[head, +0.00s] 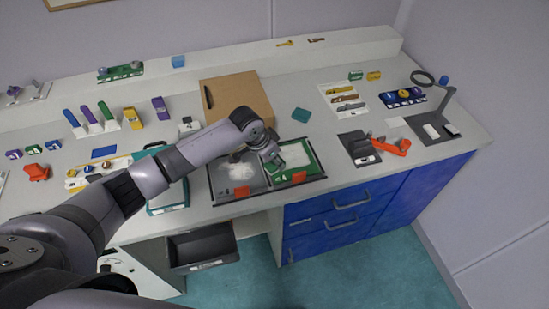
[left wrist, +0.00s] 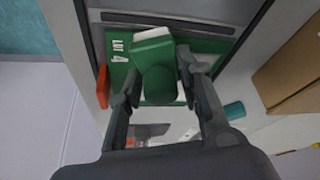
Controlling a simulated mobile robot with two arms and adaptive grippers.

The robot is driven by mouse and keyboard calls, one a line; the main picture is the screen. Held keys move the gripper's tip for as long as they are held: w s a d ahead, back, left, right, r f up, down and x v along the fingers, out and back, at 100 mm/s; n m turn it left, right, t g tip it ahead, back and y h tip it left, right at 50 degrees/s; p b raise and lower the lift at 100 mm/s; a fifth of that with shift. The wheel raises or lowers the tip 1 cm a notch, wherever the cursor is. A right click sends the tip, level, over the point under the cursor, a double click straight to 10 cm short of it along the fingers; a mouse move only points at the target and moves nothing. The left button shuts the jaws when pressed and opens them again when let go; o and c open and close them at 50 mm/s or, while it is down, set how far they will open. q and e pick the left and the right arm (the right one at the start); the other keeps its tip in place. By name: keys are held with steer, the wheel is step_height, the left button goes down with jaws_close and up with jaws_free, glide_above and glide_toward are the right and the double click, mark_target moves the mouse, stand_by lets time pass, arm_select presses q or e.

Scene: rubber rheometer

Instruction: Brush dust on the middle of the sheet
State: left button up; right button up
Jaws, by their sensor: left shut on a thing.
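My left gripper (head: 274,157) is over the dark tray at the middle of the bench. In the left wrist view the gripper (left wrist: 160,82) is shut on a green brush (left wrist: 155,60) with a pale edge at its far end. Below it lies a green board (left wrist: 118,72) with white lettering. The board also shows in the head view (head: 313,171), bearing a whitish sheet (head: 296,154). The gripper partly hides the sheet, and I cannot tell whether the brush touches it. White powder (head: 240,171) lies in the tray's left part. My right gripper is not in view.
An orange item (head: 397,146) lies farther right. An open dark drawer (head: 203,248) is below the bench.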

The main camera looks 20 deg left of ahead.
arm_select(q)
steer(key=shift+w+d, duration=0.55)
steer(key=shift+d, duration=0.3)
steer(key=shift+w+d, duration=0.55)
steer(key=shift+d, duration=0.25)
steer(key=shift+s+a+p, duration=0.45)
steer(key=shift+a+p, duration=0.2)
steer(key=shift+p, duration=0.25)
steer(key=shift+s+a+p, duration=0.45)
steer(key=shift+a+p, duration=0.1)
steer(key=shift+a, duration=0.1)
steer(key=shift+s+a+f, duration=0.15)
steer(key=shift+s+a, duration=0.15)
steer(key=shift+a, duration=0.15)
